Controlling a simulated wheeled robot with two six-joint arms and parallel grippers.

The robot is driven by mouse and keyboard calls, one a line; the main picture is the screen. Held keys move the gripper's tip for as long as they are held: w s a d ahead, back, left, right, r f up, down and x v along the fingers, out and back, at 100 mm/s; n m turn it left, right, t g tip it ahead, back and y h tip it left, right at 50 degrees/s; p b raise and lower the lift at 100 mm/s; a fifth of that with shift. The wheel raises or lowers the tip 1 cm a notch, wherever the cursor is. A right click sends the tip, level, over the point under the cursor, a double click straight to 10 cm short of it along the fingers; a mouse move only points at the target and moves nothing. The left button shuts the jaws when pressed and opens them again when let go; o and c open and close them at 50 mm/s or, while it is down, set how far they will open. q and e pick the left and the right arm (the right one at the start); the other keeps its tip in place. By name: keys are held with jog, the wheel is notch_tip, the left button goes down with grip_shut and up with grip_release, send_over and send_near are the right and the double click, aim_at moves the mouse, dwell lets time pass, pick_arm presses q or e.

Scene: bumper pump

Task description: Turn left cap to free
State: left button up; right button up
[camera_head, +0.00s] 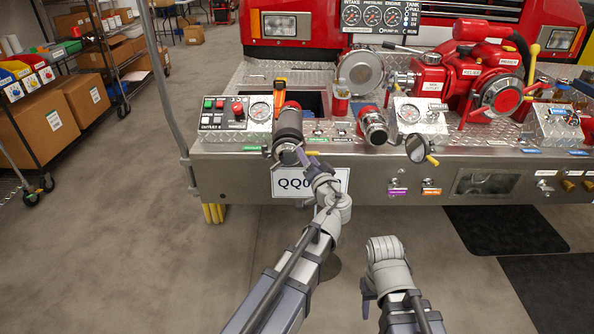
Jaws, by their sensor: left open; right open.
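The left cap (288,128) is a dark grey cylinder with a red band behind it, sticking out from the bumper's top over its front edge. My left gripper (291,160) is at the cap's front end, with its fingers open about the lower front rim; I cannot tell whether they touch it. A second, shorter outlet (373,128) with a silver ring and red collar sits to the right. My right gripper (368,296) is open, low in front of the bumper and away from everything; its fingers are partly hidden by its own wrist.
Shelves with boxes (45,125) stand at left. The floor in front is clear, with dark mats at right.

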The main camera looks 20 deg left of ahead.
aim_at(303, 147)
pick_arm(q)
jog(key=shift+x, duration=3.75)
jog(key=shift+d, duration=0.15)
jog(key=shift+r, duration=0.1)
grip_shut()
